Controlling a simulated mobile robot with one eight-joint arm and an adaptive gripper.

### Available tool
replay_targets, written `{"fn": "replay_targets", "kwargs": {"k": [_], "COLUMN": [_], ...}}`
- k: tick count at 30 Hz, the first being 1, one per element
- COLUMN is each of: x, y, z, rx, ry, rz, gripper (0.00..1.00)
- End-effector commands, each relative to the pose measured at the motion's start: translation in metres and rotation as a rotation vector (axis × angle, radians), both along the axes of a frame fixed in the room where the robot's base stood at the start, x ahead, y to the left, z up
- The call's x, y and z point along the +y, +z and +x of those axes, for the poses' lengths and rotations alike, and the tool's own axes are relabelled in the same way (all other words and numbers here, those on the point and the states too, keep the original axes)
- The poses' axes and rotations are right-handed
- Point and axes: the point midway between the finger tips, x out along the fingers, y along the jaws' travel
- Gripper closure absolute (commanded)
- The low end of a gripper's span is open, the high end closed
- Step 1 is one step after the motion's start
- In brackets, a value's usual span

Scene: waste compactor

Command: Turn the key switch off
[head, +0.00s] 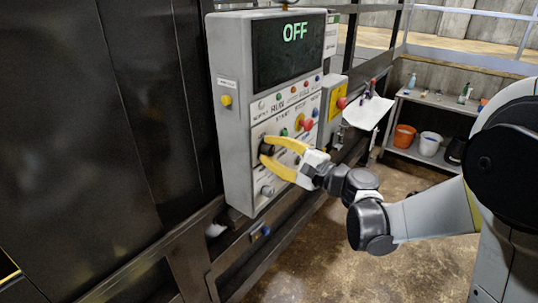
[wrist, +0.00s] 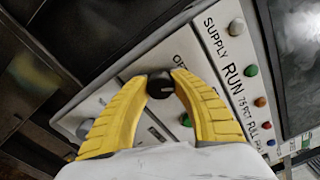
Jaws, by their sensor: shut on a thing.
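The key switch (head: 266,149) is a round black knob on the front of the grey control panel (head: 231,150). In the wrist view the knob (wrist: 160,88) sits between the two yellow fingertips, with a slot-like mark on its face and partly hidden lettering beside it. My gripper (head: 266,148) is shut on the knob, one finger above and one below in the head view. It also shows in the wrist view (wrist: 160,80). The panel's display (head: 290,50) reads OFF in green letters.
Several coloured buttons and lamps surround the knob, including a red mushroom button (head: 306,125). A grey knob (head: 267,190) is below. A shelf (head: 420,158) holds buckets at the back right.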

Motion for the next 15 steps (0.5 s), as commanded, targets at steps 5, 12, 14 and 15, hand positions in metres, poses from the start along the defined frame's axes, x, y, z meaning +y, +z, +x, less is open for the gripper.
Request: {"fn": "replay_targets", "kwargs": {"k": [5,12,14,15], "x": [-0.0004,-0.0006,-0.0006,-0.0006], "y": [-0.0019,-0.0009,-0.0006,-0.0004], "z": [0.0003,0.0003,0.0003,0.0004], "rx": [-0.13,-0.286,-0.318,-0.338], "ry": [-0.001,-0.002,-0.002,-0.001], "rz": [-0.102,-0.224,-0.249,-0.265], "gripper": [1.0,1.0,1.0,1.0]}}
